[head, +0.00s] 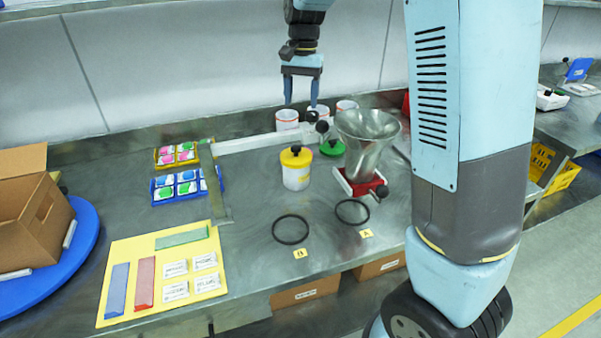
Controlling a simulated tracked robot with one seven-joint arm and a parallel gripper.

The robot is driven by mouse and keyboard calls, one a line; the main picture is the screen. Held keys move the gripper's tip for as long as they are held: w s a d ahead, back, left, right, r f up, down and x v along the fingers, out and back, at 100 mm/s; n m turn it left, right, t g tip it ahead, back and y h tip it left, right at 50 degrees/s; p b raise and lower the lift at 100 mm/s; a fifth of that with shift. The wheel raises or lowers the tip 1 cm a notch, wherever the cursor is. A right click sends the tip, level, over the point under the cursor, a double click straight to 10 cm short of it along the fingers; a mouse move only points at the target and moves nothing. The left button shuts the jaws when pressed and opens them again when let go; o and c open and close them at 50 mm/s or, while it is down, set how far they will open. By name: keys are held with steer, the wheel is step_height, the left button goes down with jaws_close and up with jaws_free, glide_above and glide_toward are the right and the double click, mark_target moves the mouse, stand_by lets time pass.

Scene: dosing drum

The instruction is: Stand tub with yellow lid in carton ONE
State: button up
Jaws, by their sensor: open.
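The tub with the yellow lid (297,181) stands upright on the metal bench, its white body under a yellow lid with a black knob. My gripper (301,101) is open and empty, pointing down, above and behind the tub in the picture and apart from it. An open brown carton (25,235) stands on a blue turntable (88,232) at the far left. Two more brown cartons, one at the front (300,294) and one right of it (378,267), sit below the bench edge. Their labels are too small to read, so I cannot tell which carton is ONE.
A steel funnel on a red-and-white base (361,184) stands right of the tub, with a green-lidded container (332,148) between. White tubs (287,118) stand behind. Rings B (291,230) and A (352,212) lie in front. A metal rail (245,143) and yellow mat (125,252) lie left.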

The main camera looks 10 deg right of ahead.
glide_above(296, 146)
steer(key=f, duration=0.5)
steer(key=d+f, duration=0.1)
steer(key=f, duration=0.2)
steer(key=shift+f, duration=0.25)
steer(key=f, duration=0.2)
steer(key=a+f, duration=0.1)
steer(key=f, duration=0.1)
steer(key=shift+f, duration=0.75)
jaws_close()
